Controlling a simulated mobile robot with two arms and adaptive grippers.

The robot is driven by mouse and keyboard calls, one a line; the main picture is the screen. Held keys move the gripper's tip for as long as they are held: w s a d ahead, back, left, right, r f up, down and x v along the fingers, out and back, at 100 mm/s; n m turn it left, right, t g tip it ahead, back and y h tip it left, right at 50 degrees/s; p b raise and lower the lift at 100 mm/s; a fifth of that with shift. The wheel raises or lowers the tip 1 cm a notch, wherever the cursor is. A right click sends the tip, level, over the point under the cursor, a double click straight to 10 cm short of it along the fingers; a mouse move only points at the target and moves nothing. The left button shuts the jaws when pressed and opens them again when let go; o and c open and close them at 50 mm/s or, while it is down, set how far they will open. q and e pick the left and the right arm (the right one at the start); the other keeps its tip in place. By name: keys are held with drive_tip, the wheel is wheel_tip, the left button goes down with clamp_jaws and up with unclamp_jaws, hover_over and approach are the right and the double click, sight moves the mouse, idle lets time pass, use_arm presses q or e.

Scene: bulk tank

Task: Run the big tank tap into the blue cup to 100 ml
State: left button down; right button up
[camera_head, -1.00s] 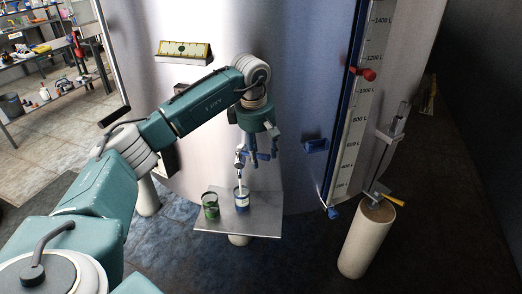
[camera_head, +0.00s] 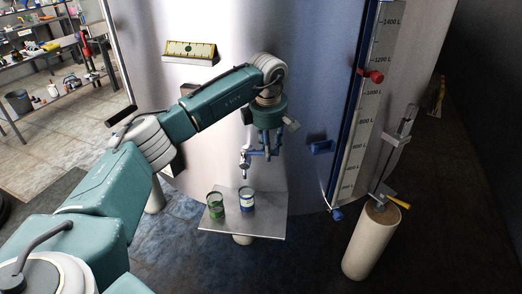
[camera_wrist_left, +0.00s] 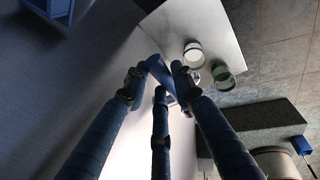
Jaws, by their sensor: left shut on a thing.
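The tank tap (camera_head: 245,164) sticks out from the big steel tank (camera_head: 225,100), above a small metal shelf (camera_head: 242,226). No stream shows between spout and cup. My left gripper (camera_head: 266,150) is at the tap's blue lever, shut on it. My right gripper is not in view.
A green cup (camera_head: 216,204) stands on the shelf just left of the blue cup. A tall level scale (camera_head: 362,120) with a red marker (camera_head: 374,76) runs up the tank at right. A pale post (camera_head: 371,240) stands at front right.

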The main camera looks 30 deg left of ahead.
use_arm(q)
drive_tip(key=shift+w+a+n, duration=0.3)
drive_tip(key=shift+w+n, duration=0.15)
drive_tip(key=shift+n, duration=0.35)
drive_tip(key=c, duration=1.4)
unclamp_jaws()
wheel_tip(320, 180, up, 12)
drive_tip(key=s+d, duration=0.1)
drive_tip(key=s, duration=0.1)
drive_tip(key=shift+f, duration=0.1)
